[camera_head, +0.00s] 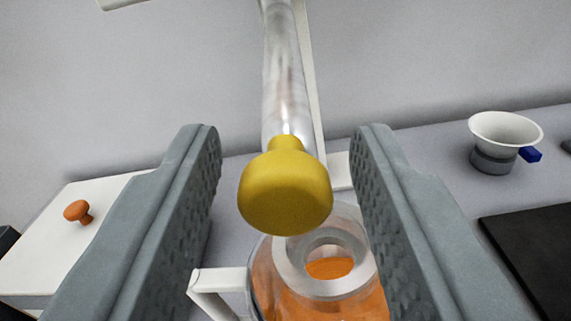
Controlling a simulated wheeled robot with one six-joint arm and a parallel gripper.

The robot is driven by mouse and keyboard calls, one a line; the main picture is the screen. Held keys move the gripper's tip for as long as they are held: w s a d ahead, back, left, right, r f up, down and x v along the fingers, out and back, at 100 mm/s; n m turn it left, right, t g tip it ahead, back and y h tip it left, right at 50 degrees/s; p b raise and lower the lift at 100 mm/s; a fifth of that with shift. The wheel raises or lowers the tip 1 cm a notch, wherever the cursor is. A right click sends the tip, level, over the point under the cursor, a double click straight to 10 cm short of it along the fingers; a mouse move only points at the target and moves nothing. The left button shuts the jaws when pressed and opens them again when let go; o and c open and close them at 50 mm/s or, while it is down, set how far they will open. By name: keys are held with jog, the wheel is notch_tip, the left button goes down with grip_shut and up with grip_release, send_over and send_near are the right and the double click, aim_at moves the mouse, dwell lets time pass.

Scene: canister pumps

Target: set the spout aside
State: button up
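My gripper (287,140) is open, with one grey finger on each side of the picture. A yellow knob (285,198) shows between the fingers, with a visible gap on both sides. A clear tube (284,85) rises behind the knob; I cannot tell whether they are joined. Below is a clear canister (262,275) with orange contents, a grey ring-shaped top with a round opening, and a white handle (215,288). The right finger hides part of the canister. A white flared funnel-like piece (505,130) stands on a grey collar at right; I cannot tell which part is the spout.
A white box (95,225) with an orange knob (78,211) on top stands at left. A black mat (535,245) lies at right. A blue tab (530,154) sticks out beside the flared piece. A white post (309,80) rises behind the tube.

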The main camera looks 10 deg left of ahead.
grip_shut()
jog(key=shift+d, duration=0.25)
jog(key=shift+w+d+n+y, duration=0.15)
jog(key=shift+d+n+y, duration=0.45)
jog(key=shift+d+y, duration=0.35)
jog(key=shift+w+d+n+y, duration=0.1)
jog(key=shift+d+n+y, duration=0.6)
jog(key=shift+y, duration=0.35)
jog(key=w+d+n+g+y, duration=0.8)
jog(key=d+n+g+y, duration=0.1)
jog(key=d+y, duration=0.1)
jog(key=shift+d+n+y, duration=0.3)
jog(key=shift+y, duration=0.6)
jog(key=shift+r, duration=0.1)
jog(key=shift+o, duration=1.2)
grip_release()
